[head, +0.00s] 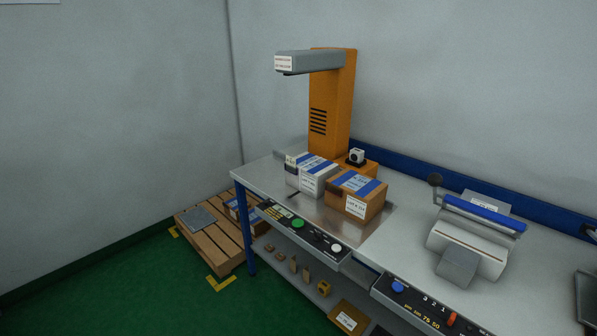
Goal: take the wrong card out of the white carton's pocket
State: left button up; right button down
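A white carton (315,184) with blue tape across its top stands on the workbench, left of a brown carton. A white printed card or label (307,184) shows on its front face. I cannot tell at this size whether it sits in a pocket, and I cannot read it. A second small light carton (291,164) with a blue band is partly hidden behind the white carton. Neither of my grippers is in view.
The brown carton (371,211) stands close beside the white one. An orange machine (335,105) with a grey overhanging arm (305,63) rises behind.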

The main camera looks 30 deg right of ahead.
aim_at(290, 162)
jog(key=i+j+z, duration=0.15)
jog(key=z, duration=0.25)
jog(key=i+j+z, duration=0.1)
jog(key=j+z, duration=0.3)
jog(key=l, duration=0.15)
